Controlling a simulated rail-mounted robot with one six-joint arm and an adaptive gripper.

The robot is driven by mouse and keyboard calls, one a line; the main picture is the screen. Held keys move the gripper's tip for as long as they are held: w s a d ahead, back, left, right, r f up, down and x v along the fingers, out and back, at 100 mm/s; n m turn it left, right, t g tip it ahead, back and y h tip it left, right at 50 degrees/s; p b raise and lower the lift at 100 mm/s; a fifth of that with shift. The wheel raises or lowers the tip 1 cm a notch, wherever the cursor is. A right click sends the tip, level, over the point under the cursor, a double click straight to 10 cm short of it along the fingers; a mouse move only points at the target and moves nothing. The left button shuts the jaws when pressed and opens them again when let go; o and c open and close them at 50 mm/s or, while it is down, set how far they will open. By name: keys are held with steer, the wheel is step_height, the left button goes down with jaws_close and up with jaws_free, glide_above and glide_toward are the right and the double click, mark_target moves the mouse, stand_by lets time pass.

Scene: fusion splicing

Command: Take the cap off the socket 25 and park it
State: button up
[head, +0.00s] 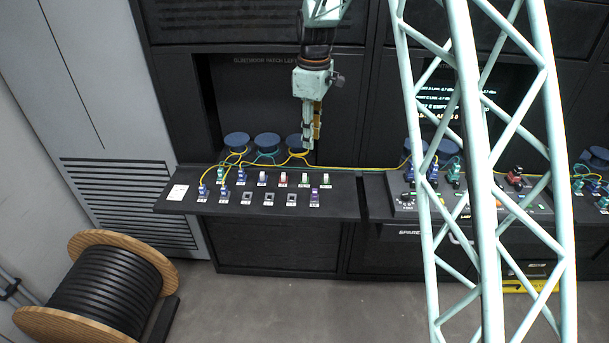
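My gripper (310,140) points down from above, in front of the dark recess behind the left shelf. Its fingers are seen nearly edge-on, so the gap between them and anything held are unclear. Below it the black left shelf (340,208) carries two rows of labelled sockets. The back row has a red piece (283,178), a white and blue one (262,178) and green ones (305,179). The front row has dark square sockets (269,198) and a purple piece (314,194) at its right end. The labels are too small to read, so I cannot tell which is socket 25.
Blue spools (267,142) stand behind the shelf, with yellow and teal fibres running to blue plugs (203,190). A white card (178,192) lies at the shelf's left end. A second panel (400,205) is to the right. A cable drum (100,290) stands on the floor.

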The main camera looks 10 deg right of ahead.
steer(key=w+f+n+p, duration=0.1)
steer(key=w+f+p, duration=0.1)
steer(key=w+f, duration=0.1)
steer(key=w+f+n+p, duration=0.1)
steer(key=w+f+p, duration=0.1)
steer(key=f, duration=0.4)
steer(key=w+f+n+g+p, duration=0.1)
steer(key=w+f+p, duration=0.1)
steer(key=w+f, duration=0.3)
steer(key=shift+f, duration=0.2)
steer(key=b, duration=0.1)
glide_above(305, 174)
steer(key=shift+n, duration=0.3)
steer(key=shift+s+a+f, duration=0.1)
steer(key=shift+f, duration=2.1)
steer(key=shift+f+b, duration=1.25)
steer(key=shift+f, duration=0.85)
steer(key=shift+b, duration=0.35)
steer(key=shift+c, duration=0.4)
